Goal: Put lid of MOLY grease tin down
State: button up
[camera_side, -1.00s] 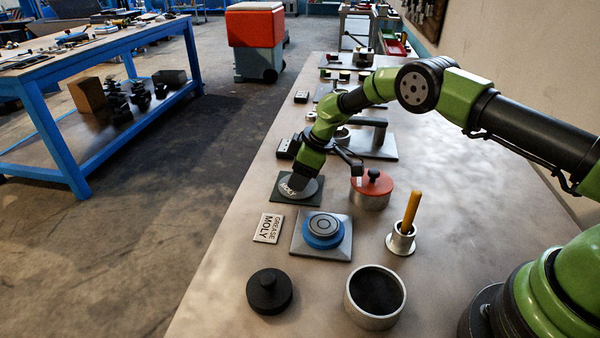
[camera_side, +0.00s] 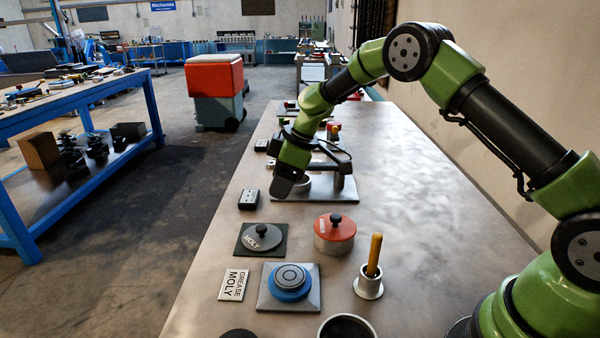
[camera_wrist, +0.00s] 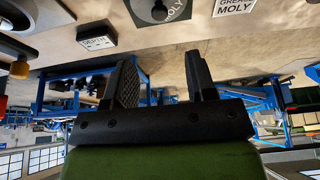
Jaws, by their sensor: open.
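The grey round MOLY lid (camera_side: 260,238) with a black knob lies flat on a dark square mat (camera_side: 243,252). In the wrist view the lid (camera_wrist: 176,8) and its knob are cut by the top edge. My gripper (camera_side: 289,190) is above the table, beyond the lid and apart from it. In the wrist view my gripper (camera_wrist: 163,78) has its two fingers spread with nothing between them. A blue round piece with grey rings (camera_side: 290,281) stands on a grey square plate (camera_side: 310,301), beside a GREASE MOLY card (camera_side: 234,285).
A red-lidded tin (camera_side: 334,236) stands right of the mat. A cup with a yellow handle (camera_side: 370,283) is nearer the front. A small black box (camera_side: 248,199) lies beyond the mat, and a stand on a plate (camera_side: 335,187) is close by my gripper.

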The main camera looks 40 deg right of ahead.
notch_tip(320, 180, up, 22)
jog(key=m+t+h, duration=0.1)
jog(key=m+t, duration=0.4)
jog(key=t, duration=0.4)
jog(key=s+d+r+m+h, duration=0.4)
jog(key=s+r, duration=0.1)
jog(key=s, duration=0.3)
jog(key=s+a+f+m+g+y, duration=0.2)
jog(key=s+a+f, duration=0.1)
jog(key=s, duration=0.8)
jog(key=s+a+f+m+g+y, duration=0.1)
jog(key=s+f, duration=0.4)
jog(key=s, duration=0.6)
jog(key=shift+s+a+f+m+g+y, duration=0.2)
jog(key=shift+a+f+m+g+y, duration=0.25)
jog(key=shift+a+g, duration=0.55)
